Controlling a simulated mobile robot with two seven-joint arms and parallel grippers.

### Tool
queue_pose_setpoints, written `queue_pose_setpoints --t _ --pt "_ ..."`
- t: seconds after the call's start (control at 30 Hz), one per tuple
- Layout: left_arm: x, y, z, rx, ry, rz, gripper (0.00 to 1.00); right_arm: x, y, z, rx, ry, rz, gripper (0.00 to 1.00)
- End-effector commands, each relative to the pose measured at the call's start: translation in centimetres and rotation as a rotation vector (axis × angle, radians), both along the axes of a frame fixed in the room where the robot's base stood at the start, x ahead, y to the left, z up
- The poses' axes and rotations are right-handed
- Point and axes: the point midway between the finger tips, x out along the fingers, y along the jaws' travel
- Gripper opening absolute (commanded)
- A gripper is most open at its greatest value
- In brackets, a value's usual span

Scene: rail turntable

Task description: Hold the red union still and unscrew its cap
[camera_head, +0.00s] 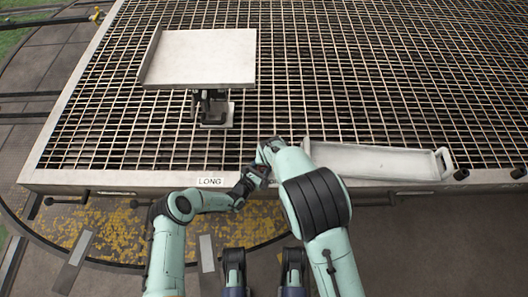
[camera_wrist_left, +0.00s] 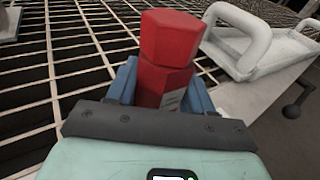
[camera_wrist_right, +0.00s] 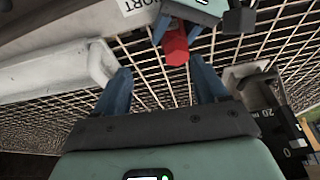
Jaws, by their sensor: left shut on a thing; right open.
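The red union is a red hexagonal body (camera_wrist_left: 160,82) with a wider red hexagonal cap (camera_wrist_left: 172,36) on its upper end in the left wrist view. My left gripper (camera_wrist_left: 160,88) is shut on the body, one blue finger on each side, and the cap stands clear of the fingers. The union (camera_wrist_right: 176,46) also shows in the right wrist view, beyond my right gripper. My right gripper (camera_wrist_right: 158,82) is open and empty, its fingers pointing toward the union but apart from it. In the head view the union is hidden behind my arms and hands.
A pale tray with a handle (camera_head: 372,160) lies on the grid table's front edge at right. A flat pale plate on a stand (camera_head: 200,58) stands at the back left. A sign reading LONG (camera_head: 210,181) is on the front rim. The grid between is bare.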

Motion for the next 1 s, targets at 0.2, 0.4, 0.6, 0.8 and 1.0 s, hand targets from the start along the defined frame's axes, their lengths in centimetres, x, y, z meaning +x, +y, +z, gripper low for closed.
queue_pose_setpoints --t 0.2,0.4,0.6,0.8,1.0 --pt "0.0 0.1 -0.2 0.003 0.003 0.001 0.00 1.1 2.3 3.2 -0.013 -0.038 0.012 0.72" --pt "-0.1 0.1 -0.2 0.003 0.003 0.001 0.00 1.9 2.3 1.5 -0.017 -0.039 0.010 0.72" --pt "-0.1 0.1 -0.2 0.003 0.003 0.001 0.00 3.4 2.2 -2.1 -0.016 -0.038 0.011 0.72" --pt "-0.1 0.1 -0.2 0.004 0.004 0.001 0.00 4.7 2.2 -5.4 -0.014 -0.038 0.012 0.72" --pt "-0.1 0.1 -0.2 0.004 0.004 0.000 0.00 5.5 2.3 -7.2 -0.014 -0.040 0.013 0.72"
